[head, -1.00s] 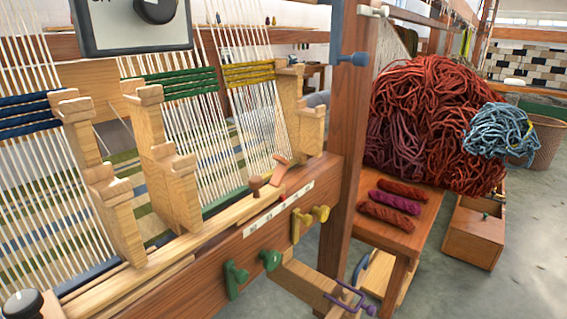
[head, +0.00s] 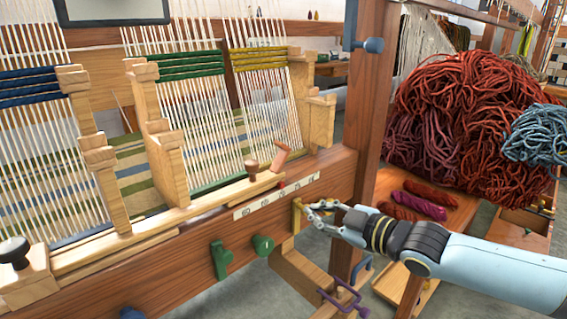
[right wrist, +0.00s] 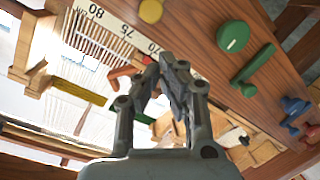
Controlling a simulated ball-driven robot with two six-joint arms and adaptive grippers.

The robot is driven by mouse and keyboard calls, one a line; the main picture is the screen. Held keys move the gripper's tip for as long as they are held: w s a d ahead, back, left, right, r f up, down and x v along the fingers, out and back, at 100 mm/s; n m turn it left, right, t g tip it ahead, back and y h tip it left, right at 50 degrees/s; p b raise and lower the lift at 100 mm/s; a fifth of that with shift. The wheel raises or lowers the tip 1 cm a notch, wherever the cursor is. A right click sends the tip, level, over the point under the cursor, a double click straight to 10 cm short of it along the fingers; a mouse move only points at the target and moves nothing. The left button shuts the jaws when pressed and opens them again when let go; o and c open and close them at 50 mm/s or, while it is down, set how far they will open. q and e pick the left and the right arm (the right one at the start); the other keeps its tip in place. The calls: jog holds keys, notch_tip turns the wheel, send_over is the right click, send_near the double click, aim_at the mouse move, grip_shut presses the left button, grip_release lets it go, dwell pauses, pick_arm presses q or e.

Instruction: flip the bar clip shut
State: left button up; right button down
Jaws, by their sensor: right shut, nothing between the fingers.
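A small reddish-brown flap (head: 282,153), which looks like the bar clip, stands tilted up on the pale wooden bar (head: 190,213) along the loom's front beam. It also shows in the right wrist view (right wrist: 122,72), beside the fingers. A round brown knob (head: 252,166) sits just left of it. My right gripper (head: 312,205) is shut and empty in front of the beam, below and right of the flap and apart from it. Its closed fingers (right wrist: 165,65) fill the middle of the right wrist view. My left gripper is not in view.
Green pegs (head: 221,260) and a yellow peg (head: 297,216) stick out from the front beam near my right gripper. A purple handle (head: 343,300) is lower down. Wooden uprights (head: 320,121) and warp threads rise behind the bar. Red wool (head: 470,110) is piled at the right.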

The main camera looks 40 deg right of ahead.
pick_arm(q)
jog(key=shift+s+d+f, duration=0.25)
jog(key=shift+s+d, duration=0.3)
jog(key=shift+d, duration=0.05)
pick_arm(e)
notch_tip(320, 180, up, 13)
jog(key=w+a+n+t+y, duration=0.1)
jog(key=n+t+y, duration=0.2)
jog(key=n+y, duration=0.2)
jog(key=shift+w+r, duration=0.15)
jog(key=shift+w, duration=0.05)
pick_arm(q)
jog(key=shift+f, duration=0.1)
pick_arm(e)
jog(key=shift+w+a, duration=0.1)
jog(key=shift+a, duration=0.05)
jog(key=b, duration=0.4)
send_over(277, 157)
jog(key=s+a, duration=0.2)
jog(key=s, duration=0.2)
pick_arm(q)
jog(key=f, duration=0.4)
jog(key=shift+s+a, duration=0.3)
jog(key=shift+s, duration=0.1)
pick_arm(e)
jog(key=shift+w+d+f, duration=0.2)
jog(key=shift+f, duration=0.1)
